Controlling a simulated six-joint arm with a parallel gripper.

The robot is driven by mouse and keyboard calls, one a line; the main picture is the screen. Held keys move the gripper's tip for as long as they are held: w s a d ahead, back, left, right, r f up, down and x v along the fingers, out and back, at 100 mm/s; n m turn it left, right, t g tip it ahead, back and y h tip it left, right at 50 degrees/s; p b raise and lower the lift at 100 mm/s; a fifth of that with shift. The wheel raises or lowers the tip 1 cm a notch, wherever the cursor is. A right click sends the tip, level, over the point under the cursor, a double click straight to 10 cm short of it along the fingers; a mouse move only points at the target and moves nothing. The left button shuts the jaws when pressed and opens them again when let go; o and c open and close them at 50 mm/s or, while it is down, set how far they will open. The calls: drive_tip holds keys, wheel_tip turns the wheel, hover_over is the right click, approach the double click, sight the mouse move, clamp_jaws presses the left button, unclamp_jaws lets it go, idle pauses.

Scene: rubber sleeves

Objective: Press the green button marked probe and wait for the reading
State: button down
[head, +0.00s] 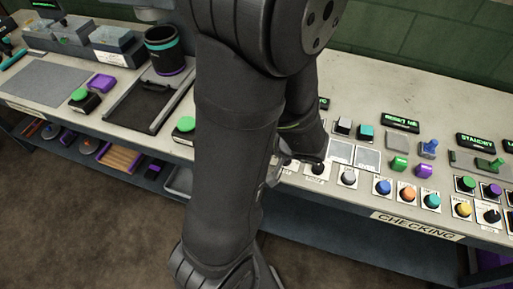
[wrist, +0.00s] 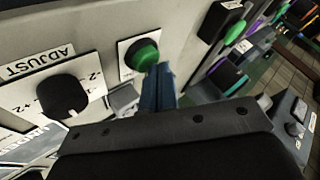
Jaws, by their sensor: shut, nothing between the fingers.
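A green round button (wrist: 142,55) with a black collar stands on a white plate in the wrist view. Its label is not readable. My gripper (wrist: 158,80) is shut and empty, its blue-grey fingertips right beside the button's lower right edge. I cannot tell whether they touch it. In the head view my arm covers most of the gripper and I cannot make out this button. A small dark display with green text (head: 323,103) shows partly past the arm; its text is not legible.
A black knob (wrist: 62,97) on a plate marked ADJUST is left of the button. Green buttons on dark boxes (wrist: 236,32) lie to the right. The bench front marked CHECKING (head: 415,226) carries several coloured knobs (head: 382,187) and a display reading STANDBY (head: 476,141).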

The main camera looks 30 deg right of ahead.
drive_tip(key=shift+r, duration=0.8)
drive_tip(key=shift+r, duration=2.5)
drive_tip(key=shift+r, duration=1.9)
drive_tip(key=shift+f, duration=0.1)
